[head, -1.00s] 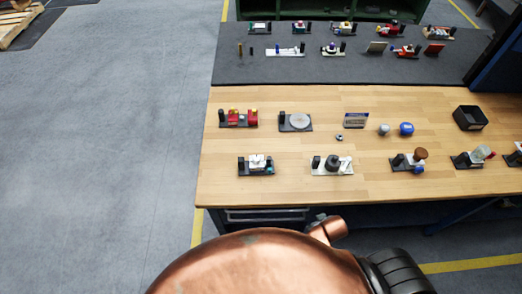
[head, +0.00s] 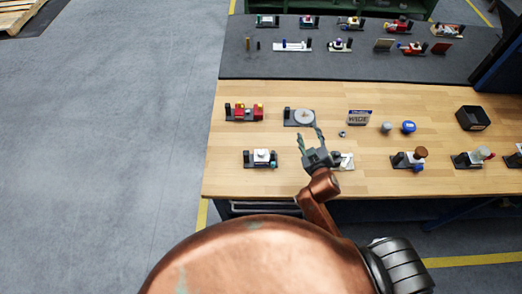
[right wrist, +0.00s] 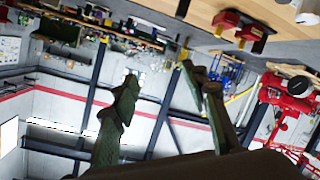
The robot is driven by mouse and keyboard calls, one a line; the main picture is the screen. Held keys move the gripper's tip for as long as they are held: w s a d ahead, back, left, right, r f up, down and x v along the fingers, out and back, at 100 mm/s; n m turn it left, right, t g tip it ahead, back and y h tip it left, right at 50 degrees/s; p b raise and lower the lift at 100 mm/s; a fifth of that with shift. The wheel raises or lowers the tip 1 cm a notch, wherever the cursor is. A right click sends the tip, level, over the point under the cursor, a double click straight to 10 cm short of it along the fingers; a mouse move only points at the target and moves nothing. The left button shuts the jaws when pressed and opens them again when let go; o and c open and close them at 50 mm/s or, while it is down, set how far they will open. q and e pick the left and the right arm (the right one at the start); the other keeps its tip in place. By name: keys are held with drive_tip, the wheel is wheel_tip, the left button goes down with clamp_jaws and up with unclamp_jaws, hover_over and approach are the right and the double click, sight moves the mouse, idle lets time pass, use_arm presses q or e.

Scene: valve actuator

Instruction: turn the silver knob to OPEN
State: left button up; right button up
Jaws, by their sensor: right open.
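My right gripper (head: 311,138) is open and empty over the front part of the wooden table, and its two fingers also show apart in the right wrist view (right wrist: 157,80). A round silver disc on a dark base (head: 304,117) stands just beyond the fingertips; whether they touch it cannot be told. A small grey knob-like piece (head: 387,127) stands farther right beside a blue one. I cannot tell which is the silver knob, and no OPEN mark is readable. My gripper partly hides a white-based device (head: 345,162).
A red device (head: 244,112) and a white-topped device (head: 261,158) stand left of the gripper. A small sign (head: 359,117), a blue round piece (head: 408,127) and a black bin (head: 472,118) lie to the right. Bare wood (head: 370,183) shows along the front edge.

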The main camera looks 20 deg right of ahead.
drive_tip(key=w+a+r+n+t+y, duration=0.45)
drive_tip(key=w+a+r+n, duration=0.2)
drive_tip(key=a+r, duration=0.45)
drive_tip(key=w+a+r+n+y, duration=0.1)
drive_tip(key=a+r+n+y, duration=0.2)
drive_tip(key=a+n+y, duration=0.3)
drive_tip(key=a+r+n+y, duration=0.4)
drive_tip(key=a, duration=0.4)
drive_tip(key=s+a+f+n+g+y, duration=0.3)
drive_tip(key=a+n+g+y, duration=0.2)
drive_tip(key=a+n+g, duration=0.55)
drive_tip(key=n+g+h, duration=0.7)
drive_tip(key=g+h, duration=0.1)
drive_tip(key=h, duration=0.9)
hover_over(261, 151)
drive_tip(key=shift+y, duration=0.25)
wheel_tip(261, 151, down, 22)
drive_tip(key=shift+r, duration=0.1)
wheel_tip(261, 151, down, 8)
drive_tip(key=shift+r+p, duration=0.25)
drive_tip(key=shift+p, duration=0.75)
drive_tip(key=shift+c, duration=0.2)
